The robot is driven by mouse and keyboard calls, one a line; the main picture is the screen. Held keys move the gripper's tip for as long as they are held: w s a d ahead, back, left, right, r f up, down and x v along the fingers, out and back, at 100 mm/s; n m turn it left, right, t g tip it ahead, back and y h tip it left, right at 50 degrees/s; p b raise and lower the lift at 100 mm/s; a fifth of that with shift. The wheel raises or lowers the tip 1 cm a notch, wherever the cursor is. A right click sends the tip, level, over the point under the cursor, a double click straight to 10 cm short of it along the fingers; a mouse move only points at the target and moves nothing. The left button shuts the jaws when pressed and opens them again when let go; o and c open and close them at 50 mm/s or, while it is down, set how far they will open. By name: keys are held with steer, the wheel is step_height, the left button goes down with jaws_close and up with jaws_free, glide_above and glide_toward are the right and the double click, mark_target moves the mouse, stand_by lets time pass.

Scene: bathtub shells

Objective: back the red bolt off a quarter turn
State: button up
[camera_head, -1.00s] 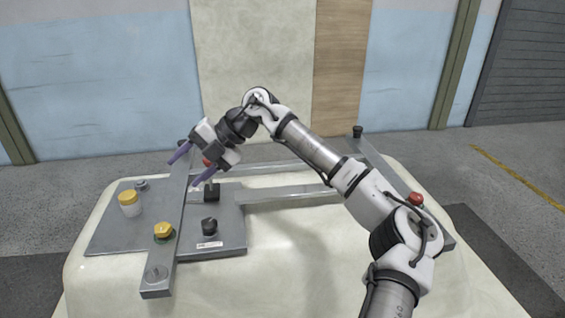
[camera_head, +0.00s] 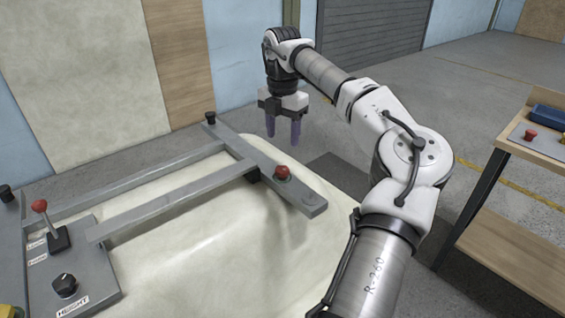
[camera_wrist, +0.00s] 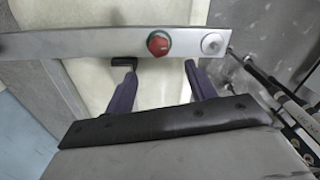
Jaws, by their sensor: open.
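The red bolt (camera_head: 282,173) has a rounded red head and a dark green ring at its base. It sits near the near end of the right-hand grey bar (camera_head: 262,158). In the wrist view the red bolt (camera_wrist: 158,43) lies just beyond the fingertips, roughly centred between them. My gripper (camera_head: 283,138) points down with its two purple fingers apart and empty, appearing above and behind the bolt in the head view. My gripper's fingers (camera_wrist: 159,66) also show apart in the wrist view, with nothing between them at bolt height that I can see touching.
A black knob (camera_head: 210,117) stands at the bar's far end. A wooden bench (camera_head: 515,215) stands at right.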

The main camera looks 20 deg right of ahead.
mark_target(282, 168)
step_height(282, 168, down, 10)
steer(key=shift+a+r+p, duration=0.1)
steer(key=shift+p, duration=0.3)
steer(key=c, duration=1)
